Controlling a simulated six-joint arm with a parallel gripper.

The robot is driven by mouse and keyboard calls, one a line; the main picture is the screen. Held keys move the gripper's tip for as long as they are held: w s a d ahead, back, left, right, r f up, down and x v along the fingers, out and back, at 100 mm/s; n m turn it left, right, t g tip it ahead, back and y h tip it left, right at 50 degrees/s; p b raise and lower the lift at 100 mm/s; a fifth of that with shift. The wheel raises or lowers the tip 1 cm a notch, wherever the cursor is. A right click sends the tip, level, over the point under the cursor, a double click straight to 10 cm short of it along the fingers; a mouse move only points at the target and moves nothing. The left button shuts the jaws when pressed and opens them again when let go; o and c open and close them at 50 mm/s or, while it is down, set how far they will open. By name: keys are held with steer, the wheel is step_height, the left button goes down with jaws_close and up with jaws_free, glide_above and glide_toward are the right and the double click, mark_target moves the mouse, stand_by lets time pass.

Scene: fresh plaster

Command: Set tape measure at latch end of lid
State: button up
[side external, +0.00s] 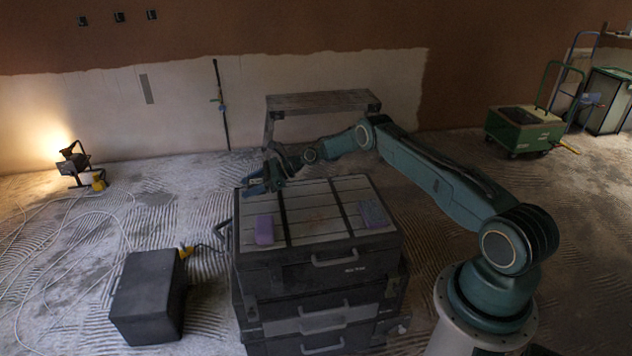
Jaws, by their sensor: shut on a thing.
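The lid (319,227) is the slatted grey top of a dark stack of tool cases (318,300), with two dark bands across it. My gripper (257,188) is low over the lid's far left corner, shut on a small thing. That thing is too small and dark to make out, and I cannot tell whether it touches the lid. No tape measure shows clearly elsewhere. A handle (335,258) is on the near face of the top case. I cannot clearly make out which end has the latch.
A purple block (264,229) lies on the lid's near left and a flat purple-grey piece (373,213) on its right. A black box (148,297) stands left of the stack. A step bench (322,101) stands behind. The lid's middle is free.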

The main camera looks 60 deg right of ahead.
mark_target(255, 210)
steer(key=shift+f, duration=1.6)
steer(key=shift+f, duration=1.9)
steer(key=shift+f, duration=0.1)
steer(key=o, duration=1.1)
steer(key=shift+v, duration=6)
